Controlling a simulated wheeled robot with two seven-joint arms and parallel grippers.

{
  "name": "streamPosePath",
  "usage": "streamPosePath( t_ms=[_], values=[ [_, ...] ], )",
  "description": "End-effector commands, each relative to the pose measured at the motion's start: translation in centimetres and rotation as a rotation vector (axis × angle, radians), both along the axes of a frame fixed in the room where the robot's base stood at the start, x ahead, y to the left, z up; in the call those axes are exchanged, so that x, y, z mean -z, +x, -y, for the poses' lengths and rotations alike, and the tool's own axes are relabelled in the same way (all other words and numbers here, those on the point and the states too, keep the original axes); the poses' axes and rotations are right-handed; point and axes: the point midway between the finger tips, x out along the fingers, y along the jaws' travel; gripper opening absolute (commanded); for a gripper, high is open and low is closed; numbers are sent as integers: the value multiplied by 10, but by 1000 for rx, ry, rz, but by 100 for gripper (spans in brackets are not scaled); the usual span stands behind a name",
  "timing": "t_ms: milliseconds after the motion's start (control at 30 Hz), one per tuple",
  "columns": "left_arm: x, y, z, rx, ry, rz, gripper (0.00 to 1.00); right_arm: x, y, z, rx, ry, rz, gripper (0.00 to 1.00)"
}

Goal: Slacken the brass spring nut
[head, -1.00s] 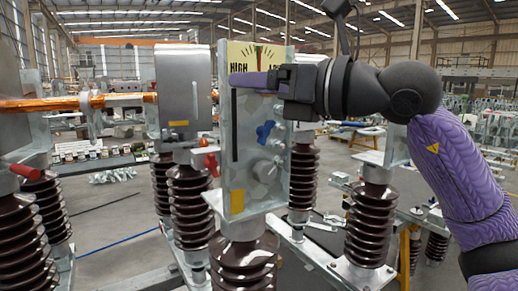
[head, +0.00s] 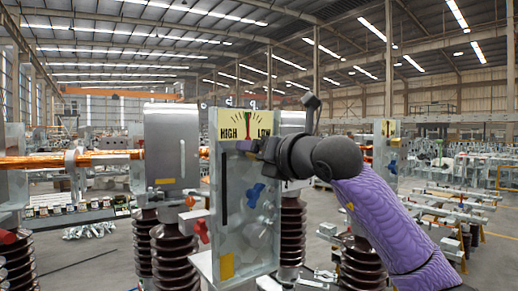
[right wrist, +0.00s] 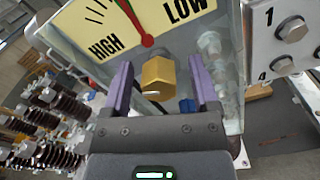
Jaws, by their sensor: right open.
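The brass spring nut (right wrist: 158,80) is a gold hex piece below the gauge dial in the right wrist view. My right gripper (right wrist: 157,68) is open, with one purple finger on each side of the nut. Gaps show between the fingers and the nut, so it is not gripped. In the head view my right gripper (head: 246,146) is at the panel face just under the dial and hides the nut there. The gauge dial (head: 246,124) reads HIGH at left and LOW at right; its needle stands near the middle. My left gripper is not in view.
The upright metal panel (head: 226,215) carries a blue knob (head: 256,193) and a black slot (head: 224,172). A red handle (head: 202,230) sticks out at its left. A grey box (head: 172,150) and a copper bar (head: 75,160) stand further left. Brown insulators (head: 292,235) are behind.

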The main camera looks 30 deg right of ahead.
Motion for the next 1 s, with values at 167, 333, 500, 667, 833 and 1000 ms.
streamPosePath(
  t_ms=[167,333,500,667,833,1000],
  values=[
    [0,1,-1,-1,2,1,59,0,0,0,0,0,0,43],
    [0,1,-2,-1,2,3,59,0,0,0,0,0,0,7],
    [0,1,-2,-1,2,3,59,0,0,0,0,-1,0,0],
    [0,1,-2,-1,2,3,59,0,0,0,0,-19,1,0],
    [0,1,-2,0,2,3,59,0,-1,0,0,-86,7,0],
    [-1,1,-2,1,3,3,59,0,-1,-1,-1,-211,17,0]
  ],
)
